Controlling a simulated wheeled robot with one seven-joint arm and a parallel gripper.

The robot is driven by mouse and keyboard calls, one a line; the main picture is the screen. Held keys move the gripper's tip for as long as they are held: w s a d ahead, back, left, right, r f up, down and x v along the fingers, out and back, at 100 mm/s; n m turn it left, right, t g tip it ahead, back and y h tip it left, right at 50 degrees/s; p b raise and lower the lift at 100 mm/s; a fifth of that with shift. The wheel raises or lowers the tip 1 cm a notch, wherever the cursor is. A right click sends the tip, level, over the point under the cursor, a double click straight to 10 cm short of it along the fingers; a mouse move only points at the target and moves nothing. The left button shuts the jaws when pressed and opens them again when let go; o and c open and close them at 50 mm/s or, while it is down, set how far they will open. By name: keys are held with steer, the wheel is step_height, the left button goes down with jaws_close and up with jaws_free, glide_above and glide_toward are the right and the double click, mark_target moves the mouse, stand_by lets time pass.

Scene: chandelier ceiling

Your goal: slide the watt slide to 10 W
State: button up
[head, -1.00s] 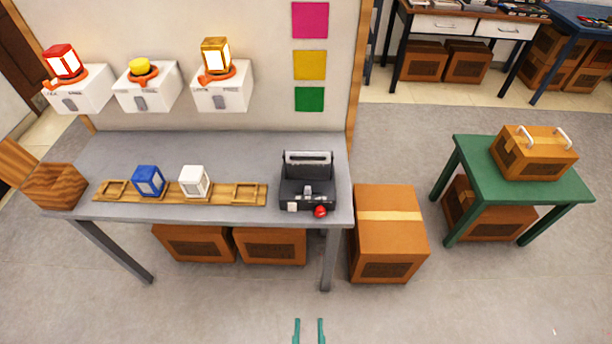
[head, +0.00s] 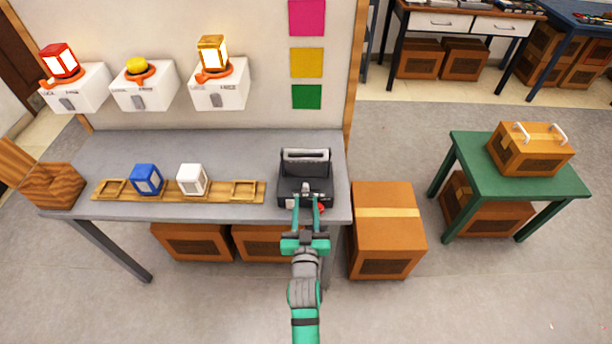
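A black device (head: 305,166) with a pale bar along its raised back stands at the right end of the grey table. It is the likely place of the watt slide, but the slide and any scale are too small to read. My gripper (head: 306,203) reaches over the table's front edge to the device's front. Its two green fingers are apart with a gap between them, so it is open. The fingers cover much of the device's front controls. I cannot tell whether they touch it. A red knob shows partly, just right of the fingers.
A wooden block holder (head: 52,186) stands at the table's left end. A large carton (head: 386,250) stands right of the table. Wall boxes hang above.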

mark_target(306, 181)
steer(key=shift+w+r, duration=0.2)
steer(key=shift+w, duration=0.4)
steer(key=w, duration=1)
steer(key=shift+w, duration=0.1)
jaws_close()
